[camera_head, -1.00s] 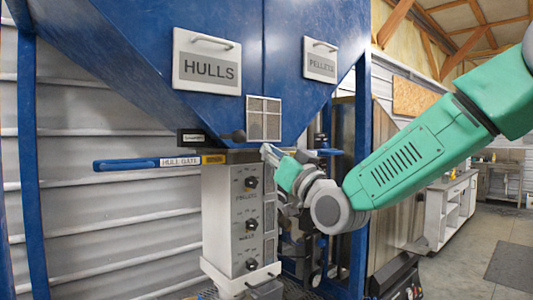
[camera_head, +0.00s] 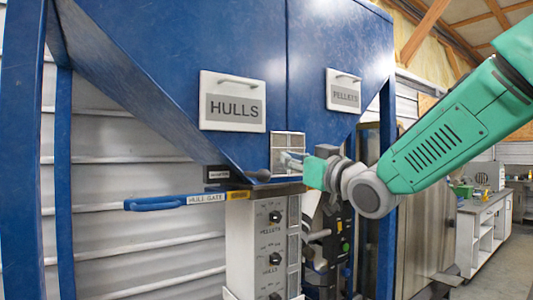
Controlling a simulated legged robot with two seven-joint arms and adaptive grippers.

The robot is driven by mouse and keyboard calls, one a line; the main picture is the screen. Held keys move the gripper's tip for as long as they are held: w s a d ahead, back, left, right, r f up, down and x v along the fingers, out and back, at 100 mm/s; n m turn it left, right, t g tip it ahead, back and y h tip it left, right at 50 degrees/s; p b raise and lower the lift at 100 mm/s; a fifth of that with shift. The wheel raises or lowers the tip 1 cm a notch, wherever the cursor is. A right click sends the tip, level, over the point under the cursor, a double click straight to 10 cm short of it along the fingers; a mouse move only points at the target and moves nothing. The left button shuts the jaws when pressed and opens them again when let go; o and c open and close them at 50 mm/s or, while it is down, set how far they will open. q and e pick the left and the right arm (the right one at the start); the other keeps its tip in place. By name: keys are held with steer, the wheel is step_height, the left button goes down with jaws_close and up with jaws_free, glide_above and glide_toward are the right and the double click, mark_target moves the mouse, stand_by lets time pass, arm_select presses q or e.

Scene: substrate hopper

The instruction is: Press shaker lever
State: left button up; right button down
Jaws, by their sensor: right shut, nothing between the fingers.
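The dark lever with a rounded black knob (camera_head: 258,175) sticks out low on the blue hopper, just above the blue hull gate handle (camera_head: 165,203). A small black label plate (camera_head: 217,173) sits at its left; its text is too small to read for certain, so I cannot confirm this is the shaker lever. My right gripper (camera_head: 288,160) comes in from the right on a green arm. It is shut and empty, in front of the mesh window, a little right of and above the knob and apart from it in the picture. My left gripper is out of view.
The blue hopper (camera_head: 190,60) carries a HULLS plate (camera_head: 232,101) and a PELLETS plate (camera_head: 343,90). A grey control box (camera_head: 262,245) with dark knobs stands below. Blue posts stand at left and right. A workbench (camera_head: 480,220) is far right.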

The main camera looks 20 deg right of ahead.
steer(key=shift+w, duration=0.25)
steer(key=shift+r, duration=0.1)
step_height(320, 180, up, 2)
steer(key=p, duration=0.3)
glide_above(266, 171)
steer(key=a, duration=0.1)
steer(key=shift+w, duration=0.4)
steer(key=f, duration=0.2)
steer(key=shift+s+d+f+p, duration=0.25)
steer(key=shift+s+f+p, duration=0.05)
steer(key=shift+s+d+f, duration=0.15)
steer(key=shift+f, duration=0.4)
steer(key=shift+d+f, duration=0.15)
steer(key=shift+d, duration=0.05)
